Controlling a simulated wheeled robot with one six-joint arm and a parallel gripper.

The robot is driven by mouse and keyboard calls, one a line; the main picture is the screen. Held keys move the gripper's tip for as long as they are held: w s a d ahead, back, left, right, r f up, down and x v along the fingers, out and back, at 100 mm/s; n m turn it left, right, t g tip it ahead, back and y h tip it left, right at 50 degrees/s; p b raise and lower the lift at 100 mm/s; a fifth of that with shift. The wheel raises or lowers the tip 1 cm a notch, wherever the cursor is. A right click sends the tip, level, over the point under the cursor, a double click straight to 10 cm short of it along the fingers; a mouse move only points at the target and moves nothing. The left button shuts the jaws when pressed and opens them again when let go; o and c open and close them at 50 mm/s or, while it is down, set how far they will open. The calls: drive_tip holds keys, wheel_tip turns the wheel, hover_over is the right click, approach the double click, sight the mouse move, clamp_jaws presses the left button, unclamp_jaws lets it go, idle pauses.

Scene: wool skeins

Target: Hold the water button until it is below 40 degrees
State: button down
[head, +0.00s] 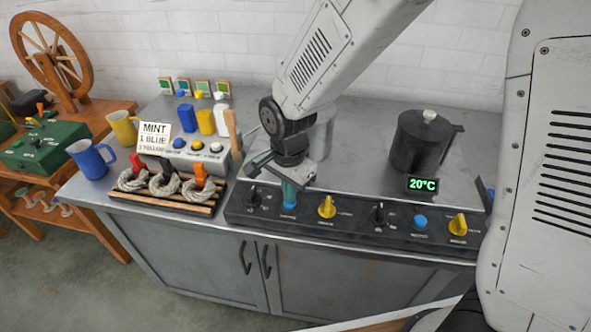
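My gripper (289,190) points down at the left part of the dark control panel (352,229). Its teal tip is at the left blue button (289,205) and looks to touch it; I cannot tell if the button is pressed in. Whether the fingers are open or shut is unclear. A second blue button (420,222) sits farther right, apart from the gripper. A green readout (422,184) saying 20°C stands in front of the black lidded pot (414,147). A metal pot (322,133) is mostly hidden behind my arm; no readout shows for it.
Yellow knobs (326,207) and black knobs flank the buttons. On the left are a rack (160,205) of grey skeins with coloured tags, a card (154,138) reading MINT, 1 BLUE, 1 YELLOW, a dispenser with coloured cups, a blue mug (90,160) and a yellow mug (122,128).

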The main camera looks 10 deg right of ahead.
drive_tip(key=shift+r, duration=3.05)
drive_tip(key=shift+s+n, duration=0.2)
drive_tip(key=shift+n, duration=0.3)
drive_tip(key=s+d+r+n, duration=0.4)
drive_tip(key=s+d+r, duration=0.3)
drive_tip(key=s+d, duration=0.2)
drive_tip(key=s+d+r+n+t, duration=0.1)
drive_tip(key=s+d+r+n, duration=0.4)
drive_tip(key=s+d, duration=0.5)
wheel_tip(320, 180, up, 2)
drive_tip(key=shift+s+d+r, duration=0.1)
drive_tip(key=shift+s+d, duration=0.1)
drive_tip(key=shift+d, duration=0.25)
